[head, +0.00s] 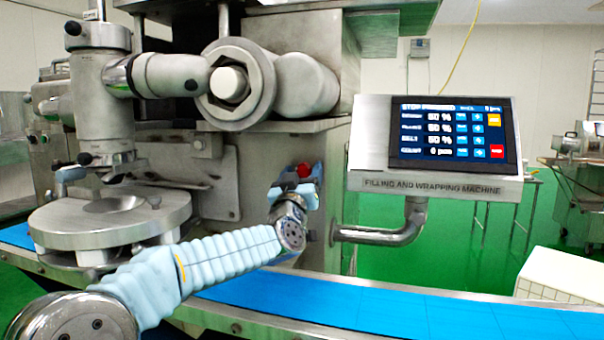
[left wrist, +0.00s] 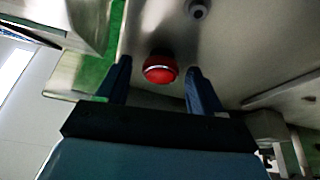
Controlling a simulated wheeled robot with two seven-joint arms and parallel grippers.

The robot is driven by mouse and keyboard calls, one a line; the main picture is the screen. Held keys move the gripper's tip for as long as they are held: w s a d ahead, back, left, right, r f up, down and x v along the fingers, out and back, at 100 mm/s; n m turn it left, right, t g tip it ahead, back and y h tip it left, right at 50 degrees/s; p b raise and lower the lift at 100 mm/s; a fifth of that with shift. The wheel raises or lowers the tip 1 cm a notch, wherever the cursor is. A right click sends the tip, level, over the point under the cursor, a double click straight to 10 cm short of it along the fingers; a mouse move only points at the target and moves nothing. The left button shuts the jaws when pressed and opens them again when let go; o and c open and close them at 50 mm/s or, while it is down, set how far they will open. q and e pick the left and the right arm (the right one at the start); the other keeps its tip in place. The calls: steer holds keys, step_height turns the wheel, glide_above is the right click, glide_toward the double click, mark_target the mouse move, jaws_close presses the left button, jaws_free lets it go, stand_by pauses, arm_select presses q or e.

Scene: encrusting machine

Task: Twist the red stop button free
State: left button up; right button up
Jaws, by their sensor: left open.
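The red stop button (head: 304,170) sits on the side panel of the grey machine, left of the screen. In the left wrist view the red button (left wrist: 160,69) is a round cap with a pale ring, on the metal panel. My left gripper (head: 298,186) is at the button, its fingers on either side of it. In the left wrist view the gripper (left wrist: 157,82) is open, with dark blue fingers left and right of the button. A gap shows between each finger and the button. My right gripper is not in view.
The screen (head: 452,133) on its bent metal pipe (head: 385,235) stands right of my gripper and reads "STOP PRESSED". The blue conveyor belt (head: 330,306) runs below my arm. A round metal turntable (head: 110,222) is at the left.

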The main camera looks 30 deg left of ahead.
arm_select(q)
steer(key=c, duration=1.1)
steer(key=shift+o, duration=0.2)
steer(key=shift+f+m+h+b, duration=0.15)
steer(key=shift+m+h+b, duration=0.45)
steer(key=shift+m+b, duration=0.25)
steer(key=m+h+b, duration=0.1)
steer(key=m, duration=0.1)
steer(key=m+h+b, duration=0.1)
steer(key=m+b, duration=0.1)
steer(key=m, duration=0.1)
steer(key=shift+s+m+t+h+b, duration=0.15)
steer(key=shift+m+t+h+b, duration=0.15)
steer(key=shift+m+t, duration=0.1)
steer(key=shift+a+m+h+b, duration=0.1)
steer(key=shift+m+h+b, duration=0.25)
steer(key=shift+m+h, duration=0.4)
steer(key=shift+r+m+h, duration=0.25)
steer(key=shift+m, duration=1.05)
steer(key=o, duration=1.1)
steer(key=shift+c, duration=0.2)
steer(key=shift+f, duration=0.1)
